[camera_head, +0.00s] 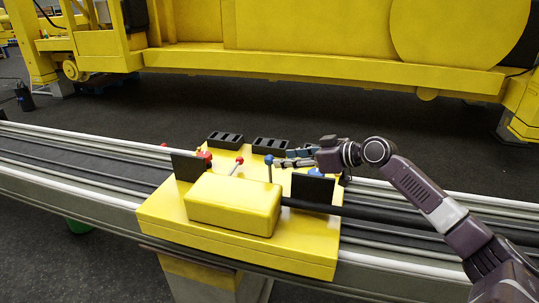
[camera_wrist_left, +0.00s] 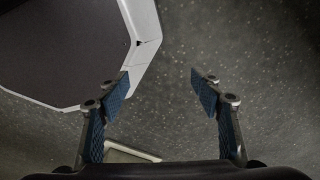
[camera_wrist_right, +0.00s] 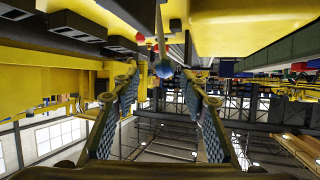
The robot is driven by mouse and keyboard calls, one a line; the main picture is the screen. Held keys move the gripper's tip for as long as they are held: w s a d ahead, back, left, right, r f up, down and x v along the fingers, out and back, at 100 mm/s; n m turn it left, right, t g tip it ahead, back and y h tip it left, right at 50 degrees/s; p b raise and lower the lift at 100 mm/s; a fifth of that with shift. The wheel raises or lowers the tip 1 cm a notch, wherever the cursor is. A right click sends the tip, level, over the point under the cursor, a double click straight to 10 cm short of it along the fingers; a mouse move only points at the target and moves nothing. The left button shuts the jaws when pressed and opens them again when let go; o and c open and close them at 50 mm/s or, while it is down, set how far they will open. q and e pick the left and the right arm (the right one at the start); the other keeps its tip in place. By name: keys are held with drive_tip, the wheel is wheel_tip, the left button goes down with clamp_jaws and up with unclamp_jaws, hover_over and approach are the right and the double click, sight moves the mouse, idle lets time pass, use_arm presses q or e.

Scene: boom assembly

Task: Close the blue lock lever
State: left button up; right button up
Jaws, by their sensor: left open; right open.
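The blue lock lever (camera_head: 269,160) is a thin rod with a blue ball on top, standing upright on the yellow fixture plate (camera_head: 165,215). In the right wrist view its blue ball (camera_wrist_right: 163,69) shows just beyond and between my fingertips. My right gripper (camera_head: 280,161) comes in from the right with its fingertips close to the lever. It is open and empty; I cannot tell whether it touches the lever. My left gripper (camera_wrist_left: 160,78) is outside the head view. In the left wrist view it is open and empty above the dark floor.
A red-topped lever (camera_head: 239,161) stands left of the blue one. A yellow block (camera_head: 233,205) and a dark upright plate (camera_head: 312,192) are in front. Black slotted trays (camera_head: 225,140) lie along the back edge. A black boom tube (camera_head: 385,212) runs off to the right.

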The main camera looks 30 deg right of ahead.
sight(273, 159)
drive_tip(key=w+a+p, duration=0.1)
drive_tip(key=w+a, duration=0.1)
drive_tip(key=shift+w+a+f+p, duration=0.15)
drive_tip(key=shift+w+f+p, duration=0.05)
drive_tip(key=shift+w+p, duration=0.2)
drive_tip(key=x, duration=0.2)
drive_tip(key=shift+w+f+p, duration=0.25)
drive_tip(key=shift+f+p, duration=0.05)
drive_tip(key=shift+w+f, duration=0.15)
drive_tip(key=shift+w, duration=0.15)
drive_tip(key=shift+w+f, duration=0.1)
drive_tip(key=shift+a, duration=0.1)
drive_tip(key=c, duration=0.4)
use_arm(q)
drive_tip(key=shift+s+a+r, duration=0.2)
drive_tip(key=shift+s+r, duration=0.3)
drive_tip(key=shift+r, duration=0.15)
drive_tip(key=shift+s+a+r, duration=0.15)
drive_tip(key=shift+s+r, duration=0.3)
drive_tip(key=shift+r, duration=0.2)
use_arm(e)
clamp_jaws()
